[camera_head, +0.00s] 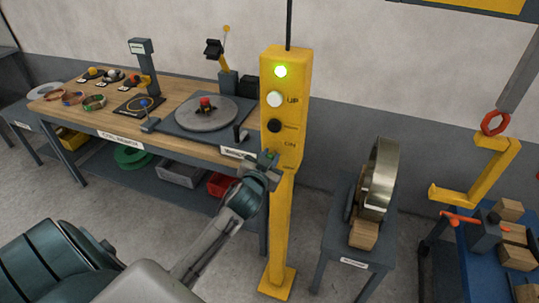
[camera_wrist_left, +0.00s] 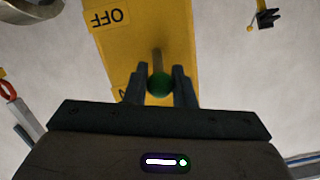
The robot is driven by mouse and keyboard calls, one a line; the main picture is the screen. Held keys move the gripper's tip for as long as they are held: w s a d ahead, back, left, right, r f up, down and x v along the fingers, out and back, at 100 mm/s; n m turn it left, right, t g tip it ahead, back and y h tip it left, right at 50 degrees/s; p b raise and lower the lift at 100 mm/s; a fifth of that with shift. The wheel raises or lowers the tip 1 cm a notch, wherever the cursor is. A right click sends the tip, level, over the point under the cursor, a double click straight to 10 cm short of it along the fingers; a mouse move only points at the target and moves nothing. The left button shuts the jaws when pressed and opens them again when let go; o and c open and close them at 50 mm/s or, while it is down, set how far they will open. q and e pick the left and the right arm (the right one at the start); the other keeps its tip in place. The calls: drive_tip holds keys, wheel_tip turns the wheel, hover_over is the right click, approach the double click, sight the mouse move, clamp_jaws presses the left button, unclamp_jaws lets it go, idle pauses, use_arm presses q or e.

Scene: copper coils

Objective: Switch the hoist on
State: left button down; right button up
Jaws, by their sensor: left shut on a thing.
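Below the lamp are a white button (camera_head: 275,99) marked UP and a black button (camera_head: 274,126). An ON label (camera_head: 290,144) shows beneath them. My left gripper (camera_head: 268,159) is at the post just below the buttons. In the left wrist view its fingers close around the green knob (camera_wrist_left: 159,84) of a grey lever (camera_wrist_left: 157,58). An upside-down OFF label (camera_wrist_left: 118,16) is near the lever; another label is mostly hidden by a finger.
A wooden workbench (camera_head: 185,97) with a grey turntable (camera_head: 206,114) stands left of the post. To the right, a metal coil (camera_head: 382,180) stands on a grey stand (camera_head: 347,247). A yellow C-hook (camera_head: 489,178) hangs farther right by a blue table (camera_head: 478,285).

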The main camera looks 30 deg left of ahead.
use_arm(q)
drive_tip(key=shift+r, duration=0.1)
drive_tip(key=c, duration=1.2)
unclamp_jaws()
drive_tip(key=shift+c, duration=0.2)
drive_tip(key=shift+s, duration=0.3)
drive_tip(key=b+v, duration=0.4)
drive_tip(key=v, duration=0.6)
drive_tip(key=shift+d, duration=0.1)
